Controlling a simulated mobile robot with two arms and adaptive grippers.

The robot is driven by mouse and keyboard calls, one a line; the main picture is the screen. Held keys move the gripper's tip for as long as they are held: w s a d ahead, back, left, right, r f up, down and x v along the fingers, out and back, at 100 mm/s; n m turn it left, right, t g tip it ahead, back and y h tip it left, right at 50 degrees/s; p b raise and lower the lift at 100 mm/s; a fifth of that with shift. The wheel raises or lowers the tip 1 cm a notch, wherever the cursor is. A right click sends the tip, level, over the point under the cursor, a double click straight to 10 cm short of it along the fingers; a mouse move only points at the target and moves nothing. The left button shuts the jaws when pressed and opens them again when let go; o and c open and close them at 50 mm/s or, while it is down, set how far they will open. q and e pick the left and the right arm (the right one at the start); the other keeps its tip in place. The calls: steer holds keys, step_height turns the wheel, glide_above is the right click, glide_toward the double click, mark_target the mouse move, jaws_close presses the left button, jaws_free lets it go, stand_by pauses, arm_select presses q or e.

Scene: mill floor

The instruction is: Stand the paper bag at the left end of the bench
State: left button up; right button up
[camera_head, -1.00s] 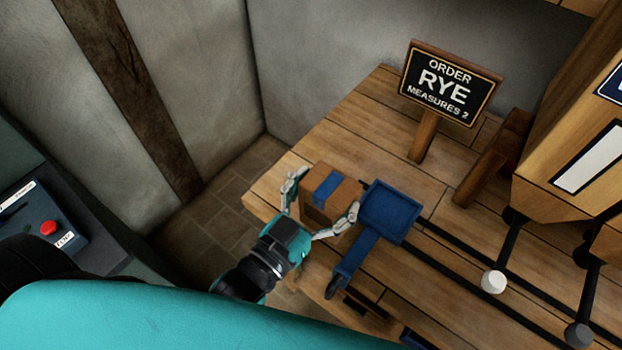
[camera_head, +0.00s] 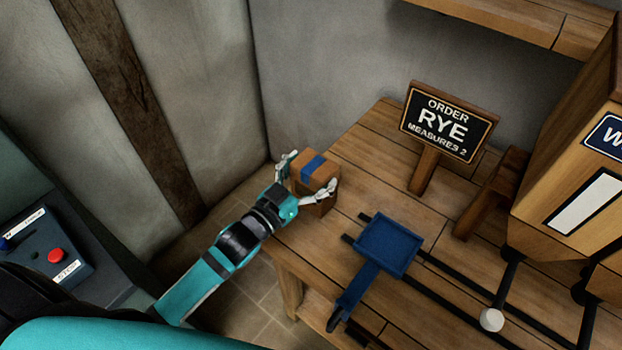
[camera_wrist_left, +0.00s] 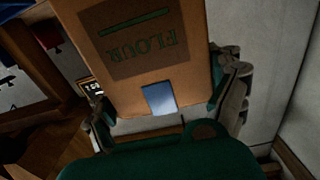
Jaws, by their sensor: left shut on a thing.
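The paper bag (camera_head: 318,172) is brown with a blue band over its top. It is upright at the left end of the wooden bench (camera_head: 365,165). My left gripper (camera_head: 308,184) is shut on it, one finger on each side. I cannot tell whether its base touches the bench. In the left wrist view the bag (camera_wrist_left: 195,40) fills the middle, its FLOUR label reversed and upside down, between the fingers of my left gripper (camera_wrist_left: 165,105). My right gripper is not in view.
A blue tray with a handle (camera_head: 388,246) sits on dark rails right of the bag. A sign reading ORDER RYE MEASURES 2 (camera_head: 446,122) stands behind it. Wooden bins (camera_head: 575,170) are at the right. A grey wall (camera_head: 330,75) backs the bench.

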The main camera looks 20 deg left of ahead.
mark_target(305, 189)
arm_select(q)
step_height(305, 189, down, 3)
steer(key=shift+r+p, duration=0.1)
steer(key=shift+p, duration=0.25)
steer(key=shift+f, duration=0.3)
steer(key=shift+f, duration=0.2)
steer(key=o, duration=1.5)
steer(key=shift+c, duration=0.2)
steer(key=shift+r, duration=0.1)
